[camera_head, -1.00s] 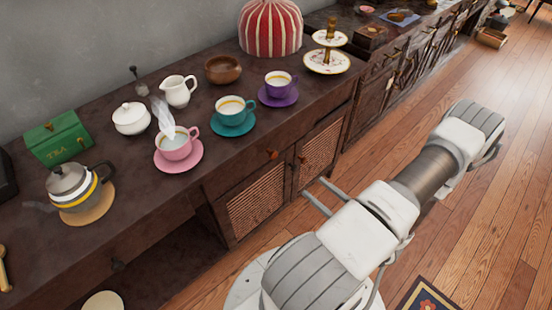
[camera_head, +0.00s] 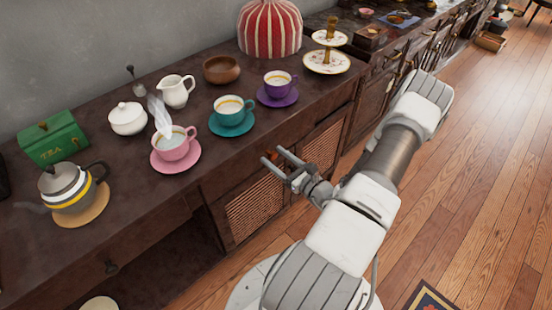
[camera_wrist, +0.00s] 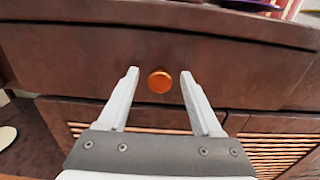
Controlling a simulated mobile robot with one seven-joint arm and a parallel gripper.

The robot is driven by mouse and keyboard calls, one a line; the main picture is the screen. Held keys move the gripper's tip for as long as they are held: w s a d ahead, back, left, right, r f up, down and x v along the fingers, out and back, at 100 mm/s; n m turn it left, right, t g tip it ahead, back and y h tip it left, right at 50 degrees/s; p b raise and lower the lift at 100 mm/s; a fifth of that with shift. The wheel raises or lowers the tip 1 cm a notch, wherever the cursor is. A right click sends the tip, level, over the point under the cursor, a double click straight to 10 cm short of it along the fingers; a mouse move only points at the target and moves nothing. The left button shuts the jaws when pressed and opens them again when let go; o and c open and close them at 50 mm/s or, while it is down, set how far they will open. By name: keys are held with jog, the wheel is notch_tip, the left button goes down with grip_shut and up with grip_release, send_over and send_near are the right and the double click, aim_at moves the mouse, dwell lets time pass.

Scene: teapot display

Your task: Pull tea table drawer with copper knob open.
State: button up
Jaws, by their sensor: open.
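The tea table drawer (camera_wrist: 60,70) has a dark brown wooden front and looks closed. In the head view the copper knob (camera_head: 272,155) is partly hidden by my gripper (camera_head: 272,157). In the wrist view my gripper (camera_wrist: 160,77) is open and empty, with one finger on each side of the knob. I cannot tell whether the fingertips reach past the knob's face.
Above, the tabletop holds a teal cup (camera_head: 231,112), a purple cup (camera_head: 278,84), a steaming pink cup (camera_head: 174,145) and a teapot (camera_head: 68,190). Woven cabinet doors (camera_head: 255,205) are below the drawer.

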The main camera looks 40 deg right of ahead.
grip_shut()
dwell(0.4)
dwell(1.1)
